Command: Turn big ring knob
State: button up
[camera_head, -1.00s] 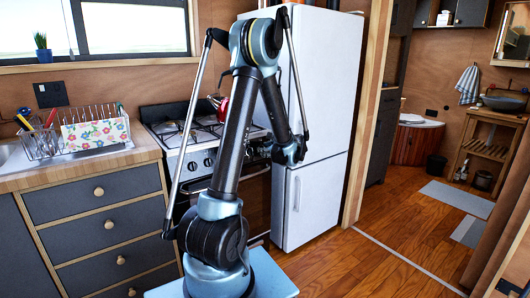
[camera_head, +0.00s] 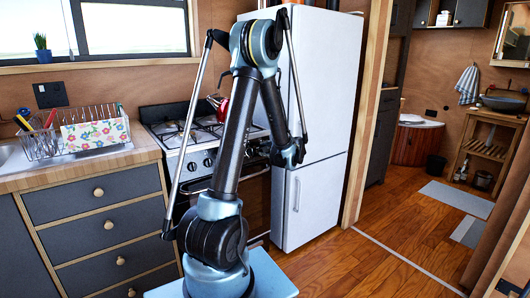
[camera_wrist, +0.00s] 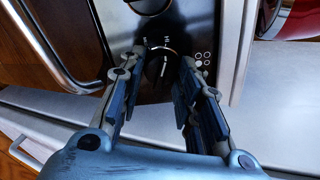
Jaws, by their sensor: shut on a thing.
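In the wrist view a round dark stove knob (camera_wrist: 158,68) with a shiny rim sits on the dark control panel, with white marks around it. My gripper (camera_wrist: 166,62) has one finger on either side of this knob and is shut on it. In the head view the stove (camera_head: 205,133) stands between the counter and the fridge, with knobs along its front. My arm crosses in front of the stove and hides part of the panel there. My fingertips are not clear in that view.
A second knob (camera_wrist: 148,5) shows at the top edge of the wrist view, beside a curved metal handle (camera_wrist: 55,50). A red kettle (camera_head: 221,106) stands on the stove. The white fridge (camera_head: 318,120) is close to my arm.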

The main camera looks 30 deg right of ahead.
jog(key=shift+a, duration=0.15)
dwell(0.4)
jog(key=o, duration=1)
jog(key=v, duration=1.2)
